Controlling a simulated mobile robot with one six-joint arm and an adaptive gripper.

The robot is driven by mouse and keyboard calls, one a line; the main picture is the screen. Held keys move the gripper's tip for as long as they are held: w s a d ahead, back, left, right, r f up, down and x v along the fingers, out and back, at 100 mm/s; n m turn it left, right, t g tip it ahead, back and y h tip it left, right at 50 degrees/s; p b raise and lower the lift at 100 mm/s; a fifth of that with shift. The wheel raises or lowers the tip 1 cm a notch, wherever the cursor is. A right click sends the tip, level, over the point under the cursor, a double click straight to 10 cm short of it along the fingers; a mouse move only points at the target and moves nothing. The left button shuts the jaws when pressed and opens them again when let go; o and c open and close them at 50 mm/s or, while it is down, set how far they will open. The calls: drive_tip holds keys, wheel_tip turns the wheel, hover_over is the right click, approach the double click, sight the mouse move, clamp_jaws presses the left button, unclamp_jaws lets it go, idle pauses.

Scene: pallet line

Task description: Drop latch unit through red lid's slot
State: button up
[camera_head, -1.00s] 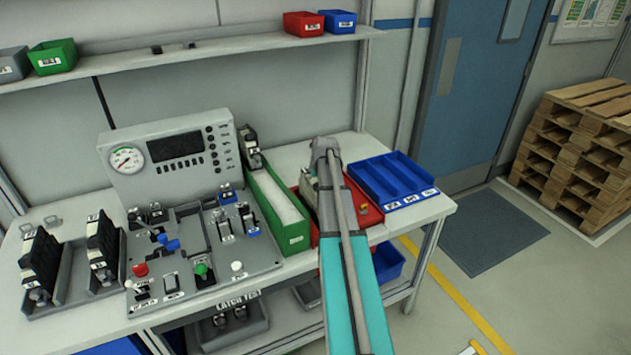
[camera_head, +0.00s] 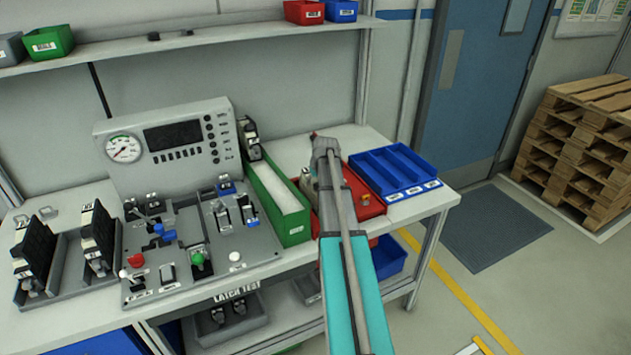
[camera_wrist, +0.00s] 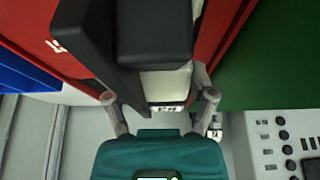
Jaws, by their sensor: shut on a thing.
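My gripper (camera_wrist: 160,98) is shut on a black and white latch unit (camera_wrist: 165,85), with one grey finger on each side of it in the wrist view. A small white label shows at the unit's lower end. The red bin (camera_head: 364,207) stands on the bench between the green bin and the blue tray. Its red surface (camera_wrist: 215,38) shows on both sides of the held unit in the wrist view. In the head view my arm covers most of the gripper and part of the red bin. The slot is hidden, and I cannot tell whether the unit touches the lid.
The long green bin (camera_head: 293,229) stands close left of the red bin, and the divided blue tray (camera_head: 397,193) close right. A test panel (camera_head: 225,262) with levers and knobs fills the bench's middle. Black latch units (camera_head: 97,236) stand in holders at far left.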

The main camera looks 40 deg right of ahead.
idle(0.3)
drive_tip(key=o, duration=1.2)
drive_tip(key=shift+o, duration=0.2)
drive_tip(key=shift+r, duration=0.25)
